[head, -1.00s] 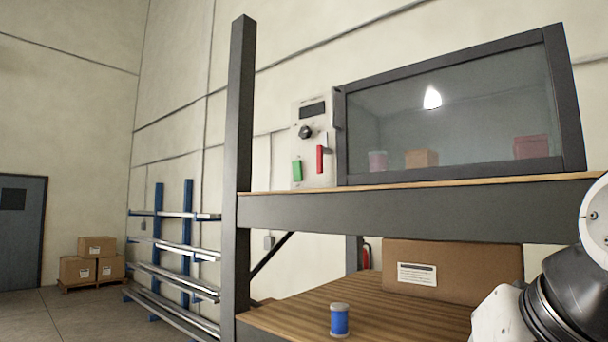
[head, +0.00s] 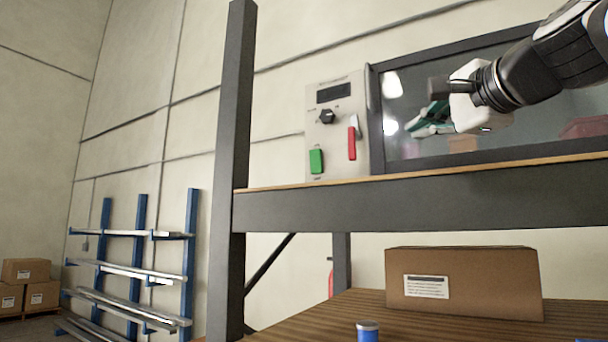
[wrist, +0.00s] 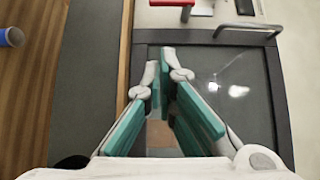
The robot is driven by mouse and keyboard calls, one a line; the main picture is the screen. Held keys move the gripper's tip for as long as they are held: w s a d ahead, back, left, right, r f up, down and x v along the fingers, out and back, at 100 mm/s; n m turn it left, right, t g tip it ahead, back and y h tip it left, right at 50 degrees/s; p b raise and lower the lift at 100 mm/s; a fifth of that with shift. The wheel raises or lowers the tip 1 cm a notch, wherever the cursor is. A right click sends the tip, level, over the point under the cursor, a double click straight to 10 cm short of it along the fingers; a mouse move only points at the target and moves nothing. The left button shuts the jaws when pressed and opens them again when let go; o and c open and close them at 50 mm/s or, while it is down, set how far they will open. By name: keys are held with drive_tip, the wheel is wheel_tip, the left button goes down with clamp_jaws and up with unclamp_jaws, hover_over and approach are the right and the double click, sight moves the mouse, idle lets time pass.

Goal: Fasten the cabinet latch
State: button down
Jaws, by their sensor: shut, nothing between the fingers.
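The cabinet has a dark-framed glass door (head: 376,120) that looks closed. A pale control panel (head: 316,90) stands at its left. A red lever (head: 352,143) hangs upright on the panel near the door edge, with a small metal piece at its top. The red part (wrist: 172,3) shows at the top edge of the wrist view, beside a metal plate (wrist: 203,8). My gripper (head: 418,130) is shut and empty in front of the glass, right of the lever and apart from it. Its teal fingers (wrist: 162,66) point toward the panel side in the wrist view.
A green switch (head: 316,161) and a black knob (head: 327,116) are on the panel. A dark bar handle (wrist: 248,27) crosses the door frame. The wooden shelf edge (head: 290,185) runs below. A carton (head: 465,280) and blue can (head: 368,333) stand on the lower shelf.

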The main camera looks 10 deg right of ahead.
drive_tip(key=shift+w+a, duration=0.1)
drive_tip(key=p, duration=0.1)
approach(355, 138)
drive_tip(key=w+d+f, duration=0.1)
drive_tip(key=w+d, duration=0.1)
drive_tip(key=w+d+f, duration=0.2)
drive_tip(key=shift+w+d+f, duration=0.1)
drive_tip(key=shift+w+d, duration=0.05)
drive_tip(key=shift+d, duration=0.05)
drive_tip(key=w+a+p, duration=0.1)
drive_tip(key=w+a, duration=0.1)
drive_tip(key=shift+a, duration=0.3)
drive_tip(key=shift+w+a+p, duration=0.35)
drive_tip(key=shift+w+p, duration=0.05)
drive_tip(key=shift+w+a+f+b, duration=0.1)
drive_tip(key=shift+w+f+b, duration=0.1)
drive_tip(key=shift+b, duration=0.55)
